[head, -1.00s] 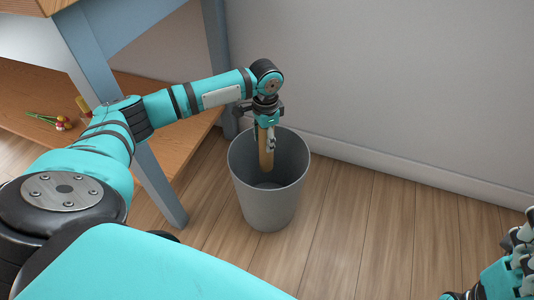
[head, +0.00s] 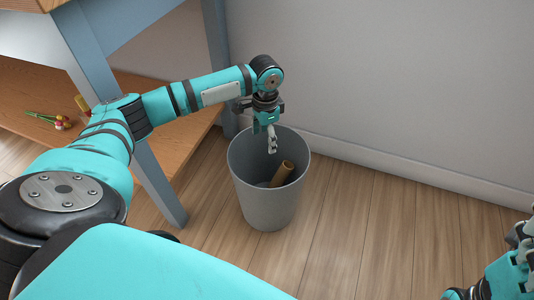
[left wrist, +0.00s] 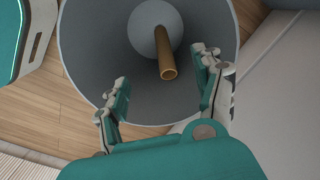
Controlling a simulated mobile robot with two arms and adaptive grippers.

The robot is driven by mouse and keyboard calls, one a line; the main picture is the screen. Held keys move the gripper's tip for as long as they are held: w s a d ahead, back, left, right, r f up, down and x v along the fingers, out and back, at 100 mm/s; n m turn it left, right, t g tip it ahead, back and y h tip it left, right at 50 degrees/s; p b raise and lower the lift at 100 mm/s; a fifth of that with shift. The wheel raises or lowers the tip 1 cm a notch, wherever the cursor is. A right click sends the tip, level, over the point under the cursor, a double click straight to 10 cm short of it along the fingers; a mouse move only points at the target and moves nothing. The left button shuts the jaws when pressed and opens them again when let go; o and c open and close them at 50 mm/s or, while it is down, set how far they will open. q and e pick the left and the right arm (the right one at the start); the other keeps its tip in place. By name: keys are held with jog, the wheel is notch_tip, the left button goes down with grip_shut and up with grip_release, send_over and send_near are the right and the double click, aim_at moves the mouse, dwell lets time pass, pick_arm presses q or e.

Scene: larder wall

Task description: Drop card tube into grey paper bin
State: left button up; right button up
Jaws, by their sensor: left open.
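The brown card tube (head: 283,174) is inside the grey paper bin (head: 268,206), tilted, its upper end against or near the right inner wall. In the left wrist view the tube (left wrist: 167,50) shows its open end toward the camera, inside the bin (left wrist: 90,50). My left gripper (head: 270,146) hangs over the bin opening, pointing down, its fingers at about rim height. In the left wrist view its fingers (left wrist: 163,95) are spread apart with nothing between them, and the tube is below and apart from them. My right gripper (head: 522,240) is partly in view at the right edge.
A blue-grey table leg (head: 158,185) and a low wooden shelf (head: 60,110) stand left of the bin. A small bunch of flowers or vegetables (head: 55,121) lies on the shelf. The wall is behind the bin; the wooden floor (head: 370,230) to the right is clear.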

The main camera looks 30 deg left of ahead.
pick_arm(q)
notch_tip(320, 180, up, 11)
dwell(0.3)
jog(key=shift+d, duration=0.1)
